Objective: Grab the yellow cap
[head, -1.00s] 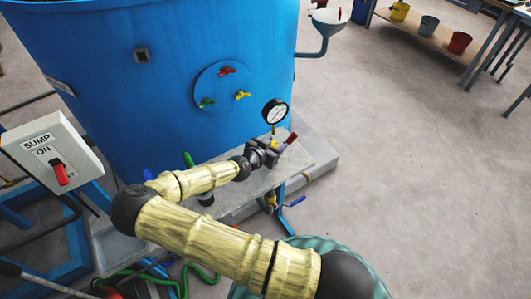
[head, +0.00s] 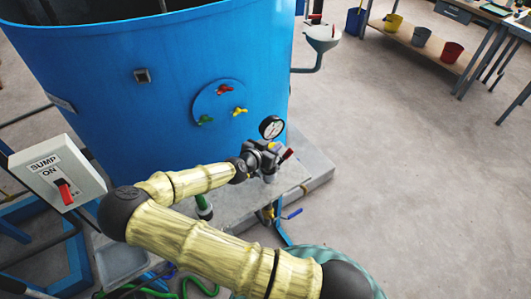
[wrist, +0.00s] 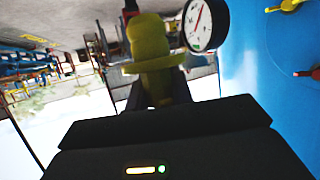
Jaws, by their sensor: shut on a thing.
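The yellow cap (wrist: 155,48) fills the space between my fingers in the wrist view, with a wide flange across it. My gripper (wrist: 155,90) is shut on it. In the head view my gripper (head: 264,158) is beside the blue tank, just below the pressure gauge. Only a small bit of yellow shows there, so most of the cap is hidden by my gripper. I cannot tell whether the cap is still seated on anything.
The white-faced gauge (head: 271,127) is close to my gripper, also in the wrist view (wrist: 200,24). A red-tipped handle (head: 287,154) is just right. The blue tank (head: 120,95) carries coloured wing knobs (head: 219,101). A sump switch box (head: 58,172) stands left. Open floor lies right.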

